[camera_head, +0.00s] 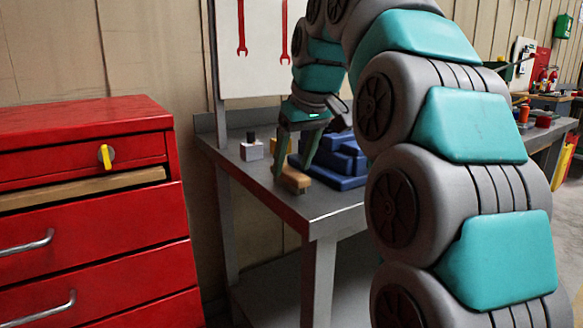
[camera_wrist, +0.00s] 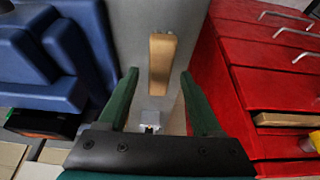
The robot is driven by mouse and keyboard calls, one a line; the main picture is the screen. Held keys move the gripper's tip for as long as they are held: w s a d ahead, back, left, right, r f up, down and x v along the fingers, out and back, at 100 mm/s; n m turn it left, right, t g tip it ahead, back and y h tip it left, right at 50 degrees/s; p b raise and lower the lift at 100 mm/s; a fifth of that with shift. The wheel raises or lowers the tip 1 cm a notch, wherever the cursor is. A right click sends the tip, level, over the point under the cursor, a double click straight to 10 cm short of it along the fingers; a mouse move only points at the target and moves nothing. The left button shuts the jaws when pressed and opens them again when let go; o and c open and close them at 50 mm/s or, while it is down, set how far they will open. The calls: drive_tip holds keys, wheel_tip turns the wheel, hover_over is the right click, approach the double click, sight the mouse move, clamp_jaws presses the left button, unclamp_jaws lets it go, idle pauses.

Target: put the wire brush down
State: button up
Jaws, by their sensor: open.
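The wire brush (camera_head: 296,180) appears as a wooden block lying on the grey workbench (camera_head: 325,206), near its front left edge. In the wrist view its tan wooden top (camera_wrist: 162,62) lies just beyond my fingertips, lined up with the gap between them; its bristles are not visible. My gripper (camera_head: 291,172) points down at the bench and is open, with its green fingers on either side of the brush's line. In the wrist view the fingers of my gripper (camera_wrist: 159,74) are spread and nothing is pinched between them.
A stepped blue block (camera_head: 345,165) stands close right of the brush on the bench. A small grey block with a black top (camera_head: 251,149) stands behind to the left. A red drawer cabinet (camera_head: 90,230) stands left of the bench, across a gap.

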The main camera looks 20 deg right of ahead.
drive_tip(key=p+v, duration=0.2)
drive_tip(key=v, duration=0.3)
drive_tip(key=shift+r, duration=0.35)
